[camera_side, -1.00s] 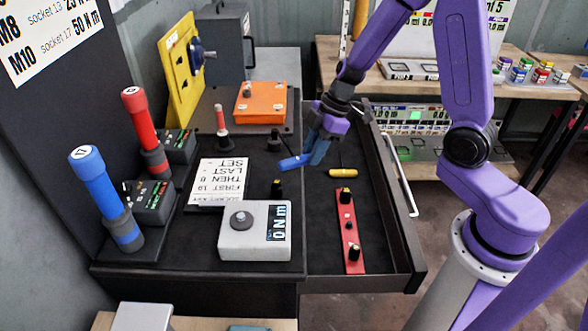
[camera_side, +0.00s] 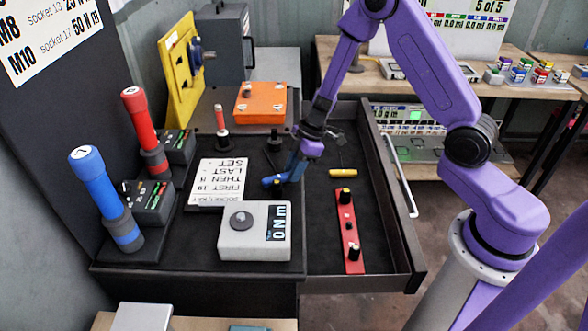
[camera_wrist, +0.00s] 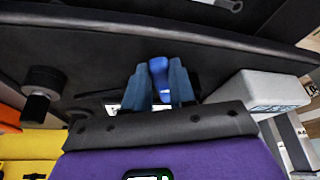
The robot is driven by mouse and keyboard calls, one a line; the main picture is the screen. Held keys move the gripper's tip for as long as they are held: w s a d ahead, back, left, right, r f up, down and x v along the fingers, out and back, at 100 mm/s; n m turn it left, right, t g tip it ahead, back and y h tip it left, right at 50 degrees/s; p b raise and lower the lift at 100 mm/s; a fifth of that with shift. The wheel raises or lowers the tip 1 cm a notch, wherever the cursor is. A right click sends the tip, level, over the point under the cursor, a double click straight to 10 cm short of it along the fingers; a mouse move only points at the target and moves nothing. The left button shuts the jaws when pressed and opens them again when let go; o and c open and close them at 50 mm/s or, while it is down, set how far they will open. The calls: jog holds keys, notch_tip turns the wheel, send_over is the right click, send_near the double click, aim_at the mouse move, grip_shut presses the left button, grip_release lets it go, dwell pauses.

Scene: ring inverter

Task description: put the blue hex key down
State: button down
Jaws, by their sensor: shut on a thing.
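The blue hex key (camera_side: 273,181) is held in my gripper (camera_side: 292,176), low over the black mat on the left side of the open drawer. In the wrist view the blue handle (camera_wrist: 159,72) lies between the two blue-grey fingers of my gripper (camera_wrist: 158,86). The fingers are shut on it. In the side view the fingers hide part of the key. I cannot tell whether the key touches the mat.
The grey torque tester (camera_side: 255,232) stands just in front of the key, with the printed card (camera_side: 217,180) to its left. The open drawer (camera_side: 318,245) holds a yellow-handled key (camera_side: 343,173) and a red rail (camera_side: 347,225). An orange box (camera_side: 260,104) stands behind.

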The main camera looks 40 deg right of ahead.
jog(key=shift+f, duration=0.25)
jog(key=c, duration=0.9)
grip_release()
jog(key=shift+c, duration=0.2)
jog(key=v, duration=1.2)
jog(key=s+a+r+g, duration=0.2)
jog(key=s+a+r, duration=0.1)
jog(key=s+a, duration=0.35)
jog(key=s+r+h, duration=0.2)
jog(key=s, duration=0.9)
jog(key=s+d+r+h, duration=0.1)
jog(key=s+r, duration=0.1)
jog(key=s, duration=1)
jog(key=shift+d+r+m+h, duration=0.15)
jog(key=shift+r+m+h, duration=0.15)
jog(key=shift+m+h, duration=0.1)
